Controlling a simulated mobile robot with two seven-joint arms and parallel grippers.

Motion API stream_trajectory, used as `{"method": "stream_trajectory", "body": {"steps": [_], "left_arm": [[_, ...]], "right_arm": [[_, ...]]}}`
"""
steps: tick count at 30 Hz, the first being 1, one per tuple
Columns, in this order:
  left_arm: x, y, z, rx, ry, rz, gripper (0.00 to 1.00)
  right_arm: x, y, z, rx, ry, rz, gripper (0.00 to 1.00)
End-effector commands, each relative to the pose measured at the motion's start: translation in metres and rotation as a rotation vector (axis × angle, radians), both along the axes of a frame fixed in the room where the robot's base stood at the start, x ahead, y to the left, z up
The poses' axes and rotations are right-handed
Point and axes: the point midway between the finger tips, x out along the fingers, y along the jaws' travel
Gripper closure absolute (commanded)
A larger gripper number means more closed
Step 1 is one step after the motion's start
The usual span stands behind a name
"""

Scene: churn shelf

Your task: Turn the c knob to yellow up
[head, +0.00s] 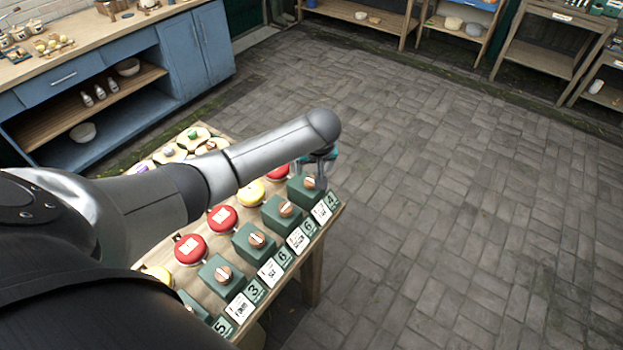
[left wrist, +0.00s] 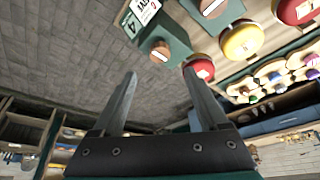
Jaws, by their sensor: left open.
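A row of green boxes, each with a round copper-coloured knob with a pale bar, runs along the front of a wooden table. The farthest knob (head: 309,183) is by my left gripper (head: 318,160); others are a second knob (head: 286,209), a third knob (head: 256,240) and a fourth knob (head: 223,273). I cannot tell which is c; the card letters are too small. In the left wrist view my left gripper (left wrist: 160,76) is open and empty, with the farthest knob (left wrist: 160,52) just beyond and between its fingertips, seemingly apart. My right gripper is out of view.
Red domes (head: 222,218) and yellow domes (head: 251,193) stand behind the boxes. Cards and numbered green tags line the table's front edge. A blue cabinet (head: 195,48) stands at the back left, shelves along the back. The paved floor (head: 450,190) to the right is clear.

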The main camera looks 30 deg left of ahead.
Motion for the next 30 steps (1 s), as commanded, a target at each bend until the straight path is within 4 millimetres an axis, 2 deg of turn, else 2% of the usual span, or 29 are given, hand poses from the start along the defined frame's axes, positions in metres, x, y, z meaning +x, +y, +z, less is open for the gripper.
{"method": "stream_trajectory", "body": {"steps": [6, 18, 24, 30], "left_arm": [[0.008, 0.007, -0.028, 0.0, 0.001, 0.001, 0.23], [0.022, 0.018, -0.071, 0.0, 0.0, 0.0, 0.23], [0.025, 0.021, -0.081, 0.0, 0.0, 0.0, 0.23], [0.026, 0.022, -0.083, 0.0, -0.001, -0.001, 0.23]], "right_arm": [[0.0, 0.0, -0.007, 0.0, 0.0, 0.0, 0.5], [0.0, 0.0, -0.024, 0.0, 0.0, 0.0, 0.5], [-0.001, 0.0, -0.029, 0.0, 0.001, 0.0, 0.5], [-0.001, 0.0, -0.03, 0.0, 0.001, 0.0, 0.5]]}}
